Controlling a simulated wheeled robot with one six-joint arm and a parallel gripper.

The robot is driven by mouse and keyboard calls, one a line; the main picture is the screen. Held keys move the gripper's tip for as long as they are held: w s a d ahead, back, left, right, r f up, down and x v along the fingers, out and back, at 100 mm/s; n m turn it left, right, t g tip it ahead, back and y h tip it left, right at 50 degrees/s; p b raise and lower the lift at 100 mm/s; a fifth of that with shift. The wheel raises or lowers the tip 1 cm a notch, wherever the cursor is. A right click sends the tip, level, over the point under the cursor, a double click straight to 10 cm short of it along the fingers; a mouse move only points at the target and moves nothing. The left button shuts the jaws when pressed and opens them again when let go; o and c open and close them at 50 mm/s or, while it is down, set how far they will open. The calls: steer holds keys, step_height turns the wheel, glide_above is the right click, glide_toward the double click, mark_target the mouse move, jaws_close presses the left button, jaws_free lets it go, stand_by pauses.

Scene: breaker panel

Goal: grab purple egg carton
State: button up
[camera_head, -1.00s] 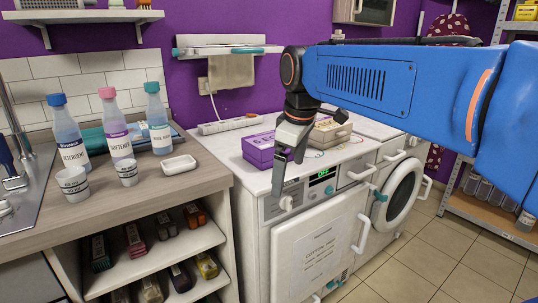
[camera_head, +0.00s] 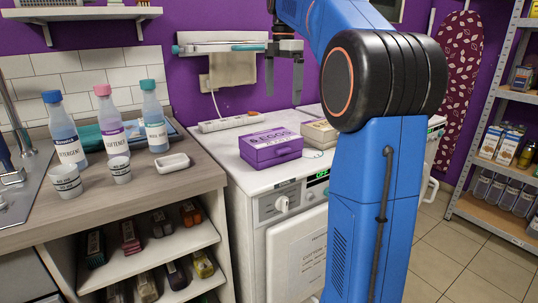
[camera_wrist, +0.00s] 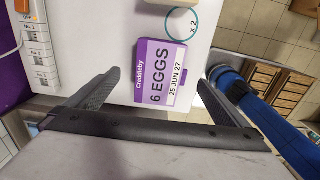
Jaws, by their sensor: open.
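The purple egg carton (camera_head: 272,150) sits on the white top of the washing machine, near its front left. In the wrist view both fingers of my gripper (camera_wrist: 155,82) are spread wide. Nothing hides the carton.
A beige carton (camera_head: 318,133) sits to the right of the purple one. A white power strip (camera_head: 228,122) lies behind. Bottles (camera_head: 110,122) and cups stand on the left counter (camera_head: 140,190). A wall-mounted rack (camera_head: 220,45) is behind my gripper.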

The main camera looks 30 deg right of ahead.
mark_target(281, 134)
step_height(281, 134, down, 12)
steer(key=shift+f, duration=0.1)
steer(key=shift+s+a+f, duration=0.1)
steer(key=shift+f, duration=1.2)
steer(key=shift+a+f, duration=0.1)
steer(key=shift+f, duration=1.15)
steer(key=c, duration=0.7)
